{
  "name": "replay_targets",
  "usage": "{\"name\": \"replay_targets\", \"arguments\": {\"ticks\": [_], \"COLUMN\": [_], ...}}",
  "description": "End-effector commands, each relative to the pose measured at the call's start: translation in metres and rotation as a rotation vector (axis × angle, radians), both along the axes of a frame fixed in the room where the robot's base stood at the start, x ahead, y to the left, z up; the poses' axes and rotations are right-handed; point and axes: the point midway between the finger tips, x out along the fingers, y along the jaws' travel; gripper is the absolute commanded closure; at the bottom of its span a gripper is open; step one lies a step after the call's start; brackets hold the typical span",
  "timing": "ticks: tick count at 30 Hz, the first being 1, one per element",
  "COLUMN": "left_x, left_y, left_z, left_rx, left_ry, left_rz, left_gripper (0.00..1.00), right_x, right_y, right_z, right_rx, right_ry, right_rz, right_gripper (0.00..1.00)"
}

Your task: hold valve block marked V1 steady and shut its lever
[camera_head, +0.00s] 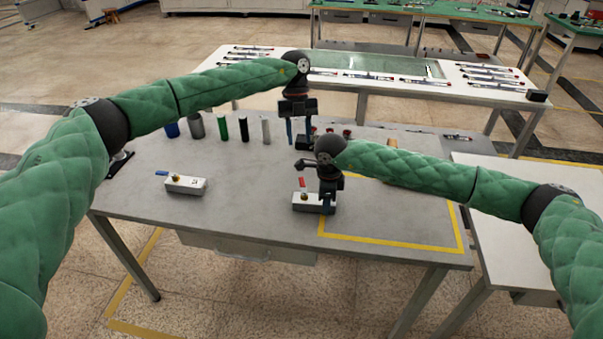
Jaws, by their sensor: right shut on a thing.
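A white valve block with a red lever (302,183) sits on the grey table; its white body (302,204) is partly hidden by my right gripper. My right gripper (327,207) points down and is shut on this block at its right end. The red lever stands up from the block's left part. Another white valve block (180,186) with a blue lever (161,173) sits apart to the left; its lever sticks out to the left. The block markings are too small to read surely. My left gripper (299,134) is open and empty, pointing down beyond the red-lever block.
Several cylinders, including a green one (223,128), stand along the table's back left. Small dark and red items (346,133) lie behind my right wrist. A yellow outline (390,245) marks the table's front right. The table (240,205) is clear between the two blocks.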

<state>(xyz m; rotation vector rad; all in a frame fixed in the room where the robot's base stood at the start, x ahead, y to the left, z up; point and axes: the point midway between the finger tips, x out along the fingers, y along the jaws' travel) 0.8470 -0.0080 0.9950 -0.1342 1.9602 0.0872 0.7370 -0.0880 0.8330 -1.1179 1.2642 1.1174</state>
Motion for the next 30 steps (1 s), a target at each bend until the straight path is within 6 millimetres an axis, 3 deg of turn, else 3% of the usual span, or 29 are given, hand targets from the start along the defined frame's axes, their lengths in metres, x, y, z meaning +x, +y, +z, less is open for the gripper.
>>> {"name": "replay_targets", "arguments": {"ticks": [19,30], "left_x": [-0.037,-0.045], "left_y": [-0.005,-0.006], "left_z": [-0.089,-0.109], "left_rx": [0.003,0.002], "left_ry": [0.001,0.0], "left_rz": [0.002,0.002], "left_gripper": [0.63,0.63], "right_x": [0.0,0.0], "right_y": [0.0,0.0], "right_z": [0.0,0.0], "right_rx": [0.0,0.0], "right_ry": [0.0,0.0], "right_rz": [0.0,0.0], "right_gripper": [0.92,0.92]}}
